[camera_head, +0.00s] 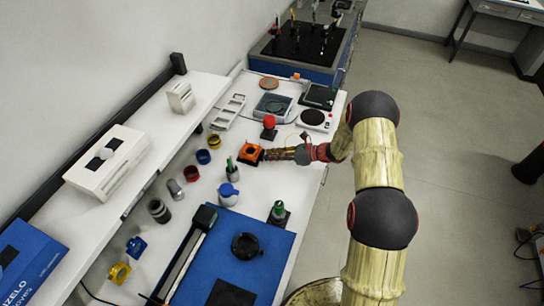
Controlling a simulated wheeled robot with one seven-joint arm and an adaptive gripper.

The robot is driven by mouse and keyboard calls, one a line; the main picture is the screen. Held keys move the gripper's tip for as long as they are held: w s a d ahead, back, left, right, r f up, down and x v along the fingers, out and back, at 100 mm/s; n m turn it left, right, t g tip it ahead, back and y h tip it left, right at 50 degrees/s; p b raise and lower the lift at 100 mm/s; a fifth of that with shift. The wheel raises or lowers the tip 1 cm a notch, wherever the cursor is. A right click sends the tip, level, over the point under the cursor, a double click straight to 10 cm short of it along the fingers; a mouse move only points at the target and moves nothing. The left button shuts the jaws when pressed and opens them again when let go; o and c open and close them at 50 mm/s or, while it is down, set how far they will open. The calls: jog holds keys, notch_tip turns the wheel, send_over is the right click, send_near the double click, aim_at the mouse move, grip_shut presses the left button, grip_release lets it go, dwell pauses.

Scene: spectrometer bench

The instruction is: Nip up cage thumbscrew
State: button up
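My gripper (268,155) is at the end of my arm, beside a small orange block-like fixture (249,153) with a dark middle on the white bench. The fingertips reach its right side; I cannot tell whether they touch it. The fingers are too small to tell if they are open or shut. I cannot make out a thumbscrew on the orange fixture. A red-topped post on a dark base (268,124) stands just behind the gripper.
A blue mat (270,250) with a black rail and a black ring lies in front. Green-capped items and a blue-white bottle (228,193) stand left of centre. Coloured rings and cups line the left. A white scale (313,118) stands at the back right.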

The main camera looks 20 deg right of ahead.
jog(key=shift+o, duration=0.2)
jog(key=v, duration=1.2)
dwell(0.4)
jog(key=s+a+r+n+g+h+b, duration=0.45)
jog(key=s+a+r+n, duration=0.85)
jog(key=r, duration=0.4)
jog(key=s+d+r+n+t+h+b, duration=0.1)
jog(key=s+r+n+h+b, duration=0.1)
jog(key=s+n, duration=0.5)
jog(key=s+d+r+n+t+h+b, duration=0.1)
jog(key=s+r+n+h, duration=0.3)
jog(key=s, duration=1.1)
jog(key=shift+n+t+h+b, duration=0.35)
jog(key=shift+n+t+h, duration=0.3)
jog(key=shift+n, duration=0.95)
